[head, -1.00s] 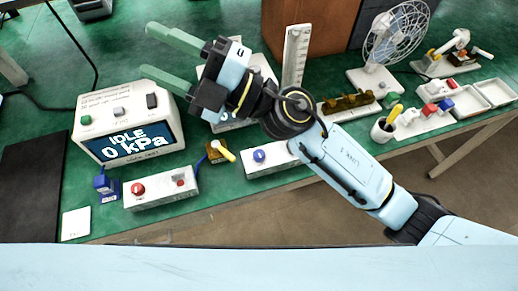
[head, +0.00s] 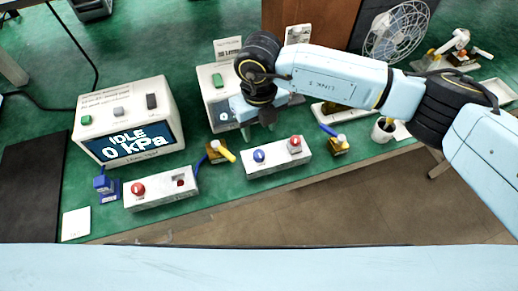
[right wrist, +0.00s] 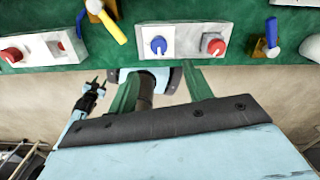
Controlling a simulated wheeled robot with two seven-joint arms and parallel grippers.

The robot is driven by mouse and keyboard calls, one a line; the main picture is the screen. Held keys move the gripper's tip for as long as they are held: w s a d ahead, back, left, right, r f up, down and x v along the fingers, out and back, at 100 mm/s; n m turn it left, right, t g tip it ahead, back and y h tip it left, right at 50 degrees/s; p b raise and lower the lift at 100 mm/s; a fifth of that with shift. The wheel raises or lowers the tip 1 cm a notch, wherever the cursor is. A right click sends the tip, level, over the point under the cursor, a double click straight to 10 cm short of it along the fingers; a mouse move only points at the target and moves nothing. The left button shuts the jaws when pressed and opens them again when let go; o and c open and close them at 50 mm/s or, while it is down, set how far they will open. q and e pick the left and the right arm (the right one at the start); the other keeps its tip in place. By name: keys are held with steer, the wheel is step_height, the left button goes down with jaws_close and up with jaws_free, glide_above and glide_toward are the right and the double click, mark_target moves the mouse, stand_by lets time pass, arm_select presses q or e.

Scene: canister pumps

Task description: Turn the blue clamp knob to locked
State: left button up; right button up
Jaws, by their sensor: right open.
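The blue knob (head: 259,156) sits on the left part of the top of a white box (head: 277,160) near the front edge of the green table. A pale pointer mark shows on it; its setting label is too small to read. In the right wrist view the blue knob (right wrist: 158,45) lies above and between the fingertips, apart from them. My right gripper (head: 258,128) points down just behind the box, with its green fingers partly hidden by the wrist. It is open and empty, also in the wrist view (right wrist: 162,72). My left gripper (right wrist: 95,86) seems to show small there; its jaws are unclear.
A red knob (head: 295,144) shares the white box. Another white box (head: 160,190) with a red knob stands to the left. A display reading IDLE 0 kPa (head: 125,130) stands at the back left.

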mark_target(259, 154)
step_height(259, 154, down, 11)
steer(key=shift+a+r, duration=0.1)
steer(key=shift+r, duration=0.05)
steer(key=c, duration=1)
steer(key=shift+o, duration=0.2)
